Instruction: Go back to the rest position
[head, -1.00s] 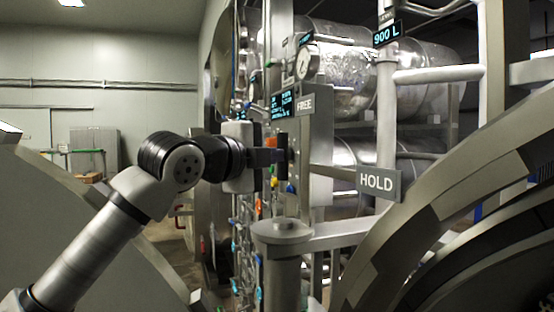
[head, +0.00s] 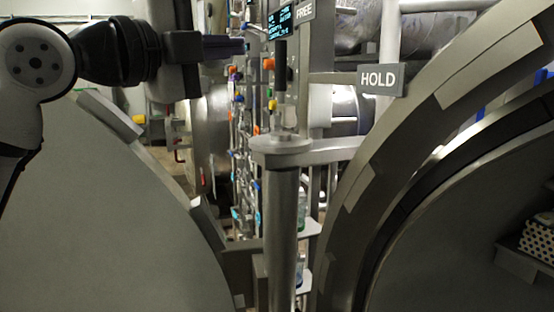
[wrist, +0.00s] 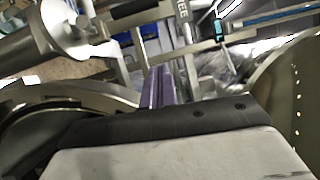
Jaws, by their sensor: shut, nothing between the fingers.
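My gripper (head: 226,46) shows at the upper left of the head view, raised in the air, with its fingers pointing right. Its purple-grey fingers are together with nothing between them. They also show in the wrist view (wrist: 159,86), above the dark gripper body. The gripper is left of the dark handle and lit display and looks apart from them, though depth is hard to judge.
A post with a round cap (head: 282,145) stands in the middle. The large curved door ring (head: 400,150) fills the right. A grey curved panel (head: 100,220) fills the lower left.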

